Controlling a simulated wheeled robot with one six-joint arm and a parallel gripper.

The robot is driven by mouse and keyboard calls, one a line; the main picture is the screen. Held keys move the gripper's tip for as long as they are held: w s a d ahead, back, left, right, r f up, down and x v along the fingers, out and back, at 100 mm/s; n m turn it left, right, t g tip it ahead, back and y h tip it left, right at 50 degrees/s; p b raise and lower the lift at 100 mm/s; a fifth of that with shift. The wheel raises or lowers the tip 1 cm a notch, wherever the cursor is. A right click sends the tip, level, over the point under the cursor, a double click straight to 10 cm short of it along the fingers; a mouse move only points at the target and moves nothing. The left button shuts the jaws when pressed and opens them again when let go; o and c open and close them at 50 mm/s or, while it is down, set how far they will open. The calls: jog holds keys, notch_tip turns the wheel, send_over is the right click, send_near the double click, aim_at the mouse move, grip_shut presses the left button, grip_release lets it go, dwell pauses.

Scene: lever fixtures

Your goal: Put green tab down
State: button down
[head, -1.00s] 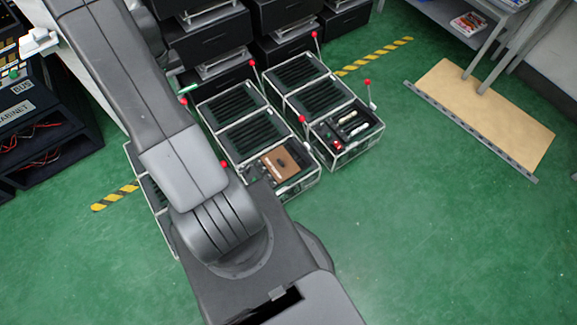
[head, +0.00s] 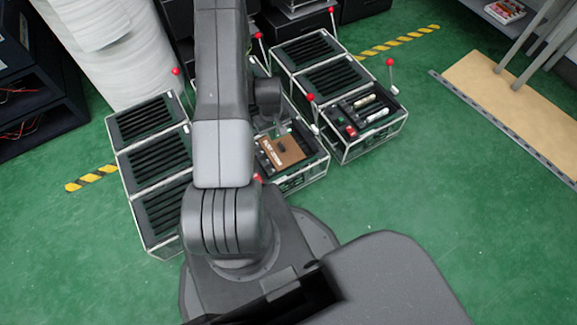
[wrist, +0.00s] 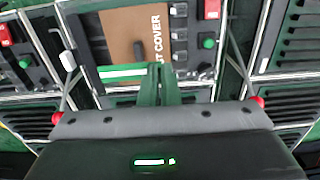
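The green tab (wrist: 122,72) is a thin strip with a pale band, seen in the wrist view over the lower edge of the brown cover (wrist: 130,30). My gripper (wrist: 163,76) has its fingers close together at the tab's right end and appears shut on it. Whether the tab touches the cover cannot be told. In the head view my arm hides most of the gripper; a small green patch (head: 285,130) shows beside the brown cover (head: 281,151) of the middle fixture.
A left fixture (head: 152,165) and a right fixture (head: 340,85) flank the middle one, with red-balled levers such as this one (head: 310,97) rising from them. The green floor (head: 470,190) at right is clear.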

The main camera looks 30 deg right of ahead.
notch_tip(320, 180, down, 5)
jog(key=s+d+b, duration=0.1)
jog(key=s+b, duration=0.1)
jog(key=b, duration=0.1)
send_over(281, 162)
notch_tip(281, 162, down, 5)
jog(key=shift+f, duration=0.1)
jog(key=shift+f+b, duration=0.65)
jog(key=shift+f, duration=1.4)
jog(key=shift+f, duration=0.2)
jog(key=c, duration=1.7)
grip_release()
jog(key=shift+r, duration=0.1)
